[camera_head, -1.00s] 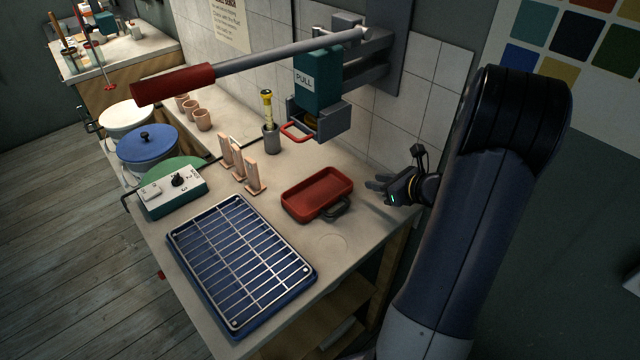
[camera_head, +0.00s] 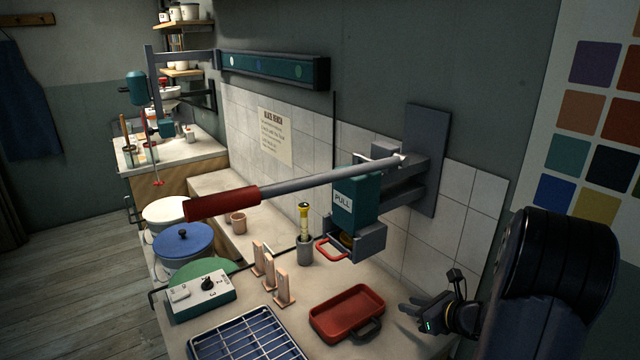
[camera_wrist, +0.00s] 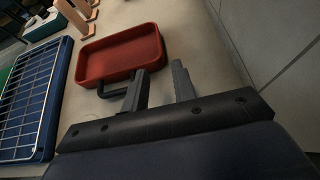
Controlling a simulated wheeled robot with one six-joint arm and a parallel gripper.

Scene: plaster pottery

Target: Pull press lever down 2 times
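The press lever is a grey bar (camera_head: 315,179) with a red grip (camera_head: 222,204) at its left end. It runs from a wall bracket (camera_head: 428,165) at the right and slopes slightly down to the left, above the bench. Under it hangs the teal press head (camera_head: 355,197) marked PULL, with a red loop handle (camera_head: 328,250) at its lower front. My gripper (camera_head: 413,314) is low over the bench at the right, well apart from the lever. In the wrist view my gripper (camera_wrist: 160,88) has its fingers apart with nothing between them. The lever is outside the wrist view.
A red tray (camera_head: 347,312) lies on the bench close to my gripper. A wire rack (camera_head: 250,340), a control box (camera_head: 201,294), wooden stands (camera_head: 271,273) and a grey cup (camera_head: 305,251) are further left. The air around the red grip looks clear.

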